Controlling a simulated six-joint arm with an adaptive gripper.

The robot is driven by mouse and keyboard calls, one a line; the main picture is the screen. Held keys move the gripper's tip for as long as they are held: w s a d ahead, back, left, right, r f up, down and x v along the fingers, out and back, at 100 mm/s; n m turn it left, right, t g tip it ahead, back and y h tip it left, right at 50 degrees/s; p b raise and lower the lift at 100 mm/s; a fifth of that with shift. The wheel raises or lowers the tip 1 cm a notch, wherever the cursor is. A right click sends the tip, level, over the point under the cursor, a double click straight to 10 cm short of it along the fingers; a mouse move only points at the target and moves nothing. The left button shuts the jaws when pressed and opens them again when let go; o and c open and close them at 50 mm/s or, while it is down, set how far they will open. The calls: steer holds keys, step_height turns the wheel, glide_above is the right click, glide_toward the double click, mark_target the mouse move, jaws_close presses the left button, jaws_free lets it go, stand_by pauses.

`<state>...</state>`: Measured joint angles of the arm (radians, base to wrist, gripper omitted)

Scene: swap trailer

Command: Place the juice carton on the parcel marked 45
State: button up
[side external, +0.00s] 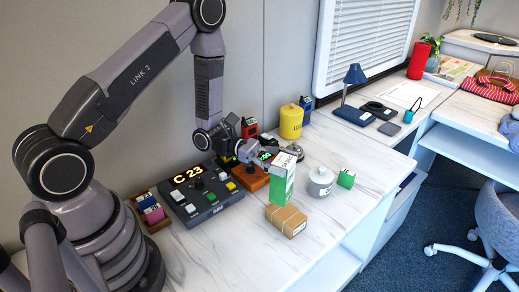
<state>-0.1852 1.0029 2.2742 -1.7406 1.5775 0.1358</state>
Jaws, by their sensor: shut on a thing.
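The juice carton (282,184) is a tall green and white box, upright, near the middle of the side external view. My gripper (268,158) is shut on its upper part from the left. The brown parcel (286,221) lies on the white worktop just in front of the carton. A white label shows on the parcel, but I cannot read its number. The carton's lower end is right at the parcel's back edge in the picture; I cannot tell whether they touch.
A control panel (206,204) reading C 23 and a wooden tray (152,213) are left. A grey lidded pot (320,182) and small green box (346,178) stand right. A yellow canister (291,122) is behind.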

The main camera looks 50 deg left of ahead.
steer(key=w, duration=0.2)
steer(key=shift+w+a+n+t, duration=0.2)
steer(key=shift+w+n+t, duration=0.1)
steer(key=shift+t, duration=0.1)
step_height(320, 180, down, 7)
steer(key=o, duration=1.2)
steer(key=shift+o, duration=0.2)
